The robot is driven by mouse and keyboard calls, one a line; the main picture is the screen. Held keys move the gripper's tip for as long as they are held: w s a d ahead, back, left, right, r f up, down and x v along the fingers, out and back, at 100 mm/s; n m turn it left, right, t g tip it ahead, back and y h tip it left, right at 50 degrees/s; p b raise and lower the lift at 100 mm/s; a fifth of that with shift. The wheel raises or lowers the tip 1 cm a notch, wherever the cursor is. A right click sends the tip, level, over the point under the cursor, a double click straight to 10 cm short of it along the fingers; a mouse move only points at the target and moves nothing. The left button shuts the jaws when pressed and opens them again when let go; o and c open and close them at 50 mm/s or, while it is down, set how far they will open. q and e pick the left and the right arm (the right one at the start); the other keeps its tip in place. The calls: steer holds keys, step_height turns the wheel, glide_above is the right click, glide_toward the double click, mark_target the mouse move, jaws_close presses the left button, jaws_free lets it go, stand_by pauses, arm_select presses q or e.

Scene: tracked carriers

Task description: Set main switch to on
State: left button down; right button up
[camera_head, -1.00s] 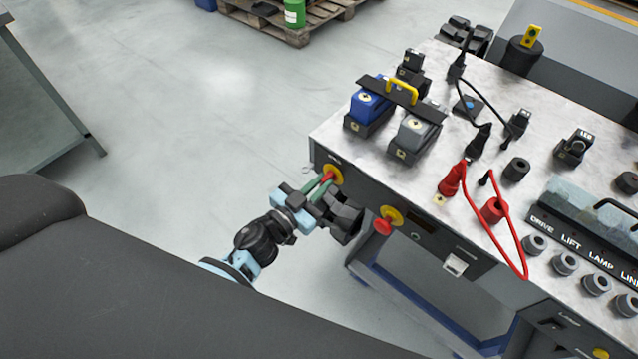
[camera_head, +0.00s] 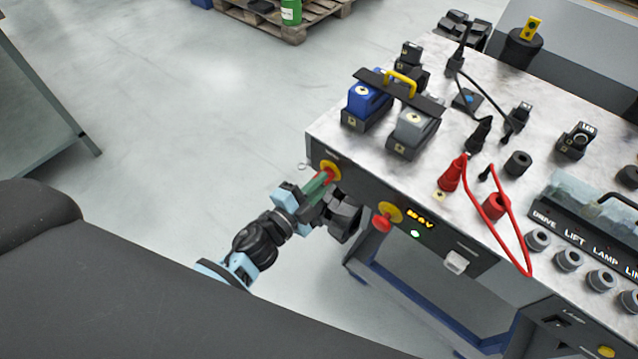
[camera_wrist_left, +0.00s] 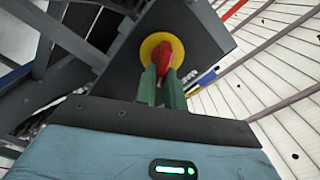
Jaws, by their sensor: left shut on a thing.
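The main switch (camera_head: 329,170) is a red handle on a round yellow plate at the left end of the bench's dark front panel. In the left wrist view the red handle (camera_wrist_left: 163,56) stands between the two green fingertips. My left gripper (camera_head: 319,184) is shut on this red handle. The label above the switch is too small to read. A small display (camera_head: 420,217) on the panel shows lit amber characters, with a green light (camera_head: 415,234) below it. My right gripper does not show.
A second red knob on a yellow plate (camera_head: 389,214) sits right of the switch. A white rocker (camera_head: 456,263) is further right. The bench top (camera_head: 340,128) carries blue and grey connectors, red plugs and cables. Open floor (camera_head: 200,110) lies to the left.

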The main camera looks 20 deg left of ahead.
arm_select(q)
steer(key=shift+d+f+m+b, duration=0.1)
steer(key=shift+m+b, duration=0.15)
steer(key=shift+m, duration=0.7)
steer(key=shift+a+f+m+b, duration=0.15)
steer(key=shift+m+b, duration=0.1)
steer(key=shift+m, duration=0.75)
steer(key=shift+d+f+m+b, duration=0.15)
steer(key=shift+m+b, duration=0.1)
steer(key=shift+m, duration=0.7)
steer(key=c, duration=1.5)
jaws_free()
steer(key=shift+r, duration=0.1)
steer(key=v, duration=0.8)
steer(key=shift+b, duration=0.35)
